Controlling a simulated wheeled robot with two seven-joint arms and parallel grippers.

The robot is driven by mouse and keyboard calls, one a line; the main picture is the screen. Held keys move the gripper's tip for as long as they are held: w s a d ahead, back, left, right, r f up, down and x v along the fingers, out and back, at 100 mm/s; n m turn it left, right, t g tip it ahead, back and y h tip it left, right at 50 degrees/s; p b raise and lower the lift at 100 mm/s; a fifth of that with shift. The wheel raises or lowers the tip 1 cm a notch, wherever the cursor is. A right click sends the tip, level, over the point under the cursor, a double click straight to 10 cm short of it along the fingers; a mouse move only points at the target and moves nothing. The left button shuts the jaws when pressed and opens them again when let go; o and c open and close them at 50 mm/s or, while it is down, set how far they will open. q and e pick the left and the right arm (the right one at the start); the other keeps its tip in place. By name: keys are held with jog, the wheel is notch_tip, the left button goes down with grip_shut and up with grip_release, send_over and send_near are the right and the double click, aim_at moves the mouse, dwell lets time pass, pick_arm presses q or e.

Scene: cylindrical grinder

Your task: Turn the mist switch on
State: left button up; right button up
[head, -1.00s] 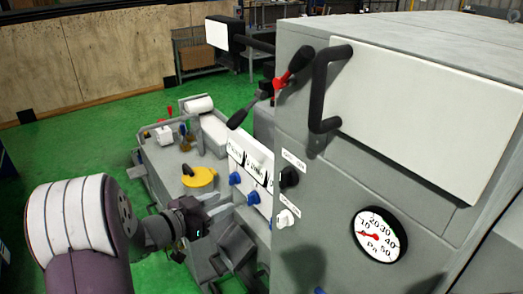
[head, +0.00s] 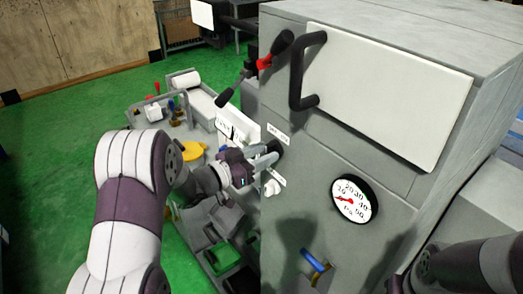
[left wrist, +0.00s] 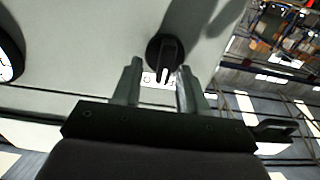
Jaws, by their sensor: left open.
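A black rotary knob (head: 279,147) sits on the front of the grey machine cabinet (head: 340,160), below a small white label (head: 278,134) too small to read. A white knob (head: 271,188) with its own label is just below it. I cannot tell from the lettering which one is the mist switch. My left gripper (head: 268,156) is open and empty, its fingertips close to the black knob and partly covering it. In the left wrist view, the black knob (left wrist: 166,50) lies just beyond and between the open fingertips (left wrist: 159,66). My right gripper is not in view.
A round pressure gauge (head: 354,199) is right of the knobs, with a blue-ended handle (head: 316,262) below. A door handle (head: 303,72) and a red-collared lever (head: 272,60) stick out above. A yellow round part (head: 193,151) lies on the machine bed at left.

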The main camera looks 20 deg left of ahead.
pick_arm(q)
jog(key=shift+w+f, duration=0.2)
jog(key=shift+w, duration=0.3)
jog(key=c, duration=0.4)
grip_shut()
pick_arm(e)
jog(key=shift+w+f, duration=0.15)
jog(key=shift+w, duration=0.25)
